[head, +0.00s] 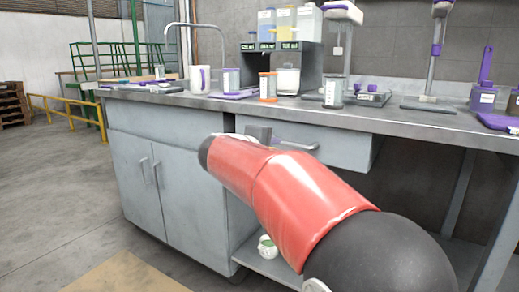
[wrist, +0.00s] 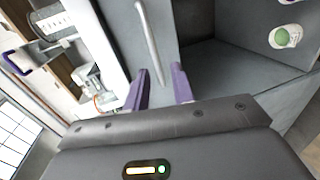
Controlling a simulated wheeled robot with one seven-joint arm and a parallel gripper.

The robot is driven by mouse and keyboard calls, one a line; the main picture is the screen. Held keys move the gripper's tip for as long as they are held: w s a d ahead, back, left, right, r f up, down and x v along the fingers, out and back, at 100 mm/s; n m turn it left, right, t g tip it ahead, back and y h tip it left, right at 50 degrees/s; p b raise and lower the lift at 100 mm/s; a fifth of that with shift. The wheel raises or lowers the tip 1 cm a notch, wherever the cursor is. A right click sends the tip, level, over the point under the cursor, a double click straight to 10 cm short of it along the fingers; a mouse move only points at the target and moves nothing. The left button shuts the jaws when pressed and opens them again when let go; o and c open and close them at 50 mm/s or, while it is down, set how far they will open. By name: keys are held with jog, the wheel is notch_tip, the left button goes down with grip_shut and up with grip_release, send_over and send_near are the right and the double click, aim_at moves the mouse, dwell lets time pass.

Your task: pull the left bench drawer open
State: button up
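The grey bench drawer (head: 340,147) sits under the worktop, right of the cabinet doors, and looks shut. Its pale bar handle (head: 300,146) is partly hidden behind my arm in the head view. In the wrist view the handle (wrist: 148,40) runs up from between my fingers along the drawer front (wrist: 118,22). My gripper (wrist: 160,82) is open, with its two purple fingers apart on either side of the handle's near end. I cannot tell whether they touch it. In the head view my gripper (head: 276,139) is mostly hidden by my red arm.
The worktop (head: 415,122) above carries cups, jars, a dispenser and scales. A double-door cabinet (head: 145,175) stands left of the drawer. A white-and-green object (head: 267,246) is on the low shelf (head: 285,265), also in the wrist view (wrist: 285,37). Floor at left is clear.

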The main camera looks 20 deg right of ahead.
aim_at(283, 144)
jog(key=x, duration=0.5)
jog(key=r+x, duration=0.1)
jog(key=x, duration=0.2)
jog(key=shift+w+a+f, duration=0.1)
jog(key=shift+w, duration=0.35)
grip_shut()
